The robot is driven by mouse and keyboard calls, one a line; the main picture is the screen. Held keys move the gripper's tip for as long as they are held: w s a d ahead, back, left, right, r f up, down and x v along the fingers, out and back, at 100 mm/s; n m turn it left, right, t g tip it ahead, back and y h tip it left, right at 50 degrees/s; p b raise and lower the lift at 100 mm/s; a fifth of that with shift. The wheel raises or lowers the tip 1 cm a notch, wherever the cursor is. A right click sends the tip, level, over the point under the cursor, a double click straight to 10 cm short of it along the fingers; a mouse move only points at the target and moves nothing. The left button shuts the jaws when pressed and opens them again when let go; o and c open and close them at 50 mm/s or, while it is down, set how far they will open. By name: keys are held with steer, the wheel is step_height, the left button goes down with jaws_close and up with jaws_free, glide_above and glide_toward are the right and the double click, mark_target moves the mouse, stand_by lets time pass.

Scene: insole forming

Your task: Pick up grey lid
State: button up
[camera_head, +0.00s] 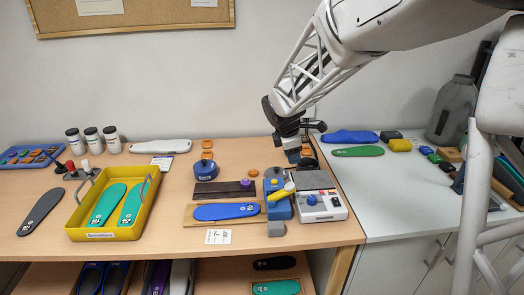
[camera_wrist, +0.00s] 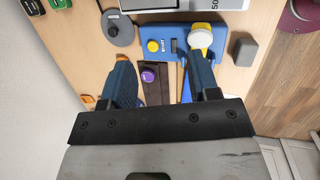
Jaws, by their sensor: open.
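My gripper (camera_head: 292,155) is above the right part of the wooden table, behind the blue press. In the wrist view my gripper (camera_wrist: 162,78) has its two blue-grey fingers well apart, with nothing held between them. The lid is beyond the left fingertip, apart from it.
A blue press with a yellow lever (camera_head: 278,197) and a white control box (camera_head: 320,206) stand close by. A purple-knobbed dark strip (camera_head: 225,190), a blue round pot (camera_head: 206,169) and a yellow tray (camera_head: 75,218) are to the left. A white table (camera_head: 380,195) adjoins at right.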

mark_target(277, 168)
steer(key=w+a+f+n, duration=0.3)
steer(key=w+f+n, duration=0.5)
steer(key=w+f, duration=0.3)
steer(key=w, duration=0.3)
steer(key=shift+w+a+h, duration=0.3)
steer(key=shift+w+a, duration=0.05)
steer(key=shift+w, duration=0.05)
steer(key=shift+f, duration=0.1)
steer(key=shift+x, duration=1.25)
steer(key=shift+w, duration=0.1)
steer(key=shift+w+x, duration=0.2)
steer(key=shift+x, duration=1.1)
steer(key=shift+w+x, duration=0.2)
steer(key=shift+x, duration=1.05)
steer(key=shift+a, duration=0.15)
steer(key=c, duration=1)
